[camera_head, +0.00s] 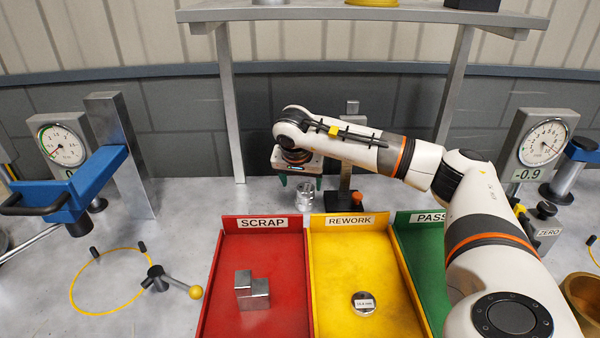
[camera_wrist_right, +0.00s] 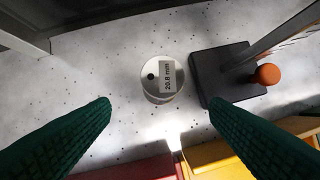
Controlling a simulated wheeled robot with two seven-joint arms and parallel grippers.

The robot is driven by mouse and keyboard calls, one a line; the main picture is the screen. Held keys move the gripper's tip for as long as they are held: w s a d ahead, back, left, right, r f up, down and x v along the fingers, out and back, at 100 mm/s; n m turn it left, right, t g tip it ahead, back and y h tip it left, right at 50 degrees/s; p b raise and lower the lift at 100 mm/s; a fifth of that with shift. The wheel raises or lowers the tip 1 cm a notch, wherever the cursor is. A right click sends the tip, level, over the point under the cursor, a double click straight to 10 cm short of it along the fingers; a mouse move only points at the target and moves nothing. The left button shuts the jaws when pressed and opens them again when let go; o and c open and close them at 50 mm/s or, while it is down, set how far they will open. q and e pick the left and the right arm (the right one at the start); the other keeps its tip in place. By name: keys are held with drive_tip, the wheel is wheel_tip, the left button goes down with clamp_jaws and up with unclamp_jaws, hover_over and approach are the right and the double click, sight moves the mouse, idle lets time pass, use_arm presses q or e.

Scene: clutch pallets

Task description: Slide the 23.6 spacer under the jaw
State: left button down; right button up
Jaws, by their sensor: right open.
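A round metal spacer (camera_head: 305,198) stands on the grey bench behind the trays. In the right wrist view its top label appears to read 20.8 mm (camera_wrist_right: 163,78). No label reading 23.6 can be made out. My right gripper (camera_head: 299,183) is above this spacer, open and empty, its green fingers spread to either side and apart from it (camera_wrist_right: 158,108). A second round spacer (camera_head: 363,303) lies in the yellow tray; its label is too small to read surely. A blue arm (camera_head: 75,185) on a metal column may be the jaw; I cannot tell. My left gripper is out of view.
A black-based stand with an orange knob (camera_wrist_right: 267,74) is close right of the spacer. The red SCRAP tray (camera_head: 224,290) holds metal blocks (camera_head: 252,290). The yellow REWORK tray (camera_head: 325,262) and green PASS tray (camera_head: 408,225) adjoin it. Dial gauges stand left (camera_head: 62,145) and right (camera_head: 543,143).

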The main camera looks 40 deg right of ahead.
sight(303, 192)
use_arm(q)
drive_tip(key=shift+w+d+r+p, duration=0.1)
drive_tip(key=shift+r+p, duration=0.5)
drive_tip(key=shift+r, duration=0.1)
use_arm(e)
drive_tip(key=x, duration=0.9)
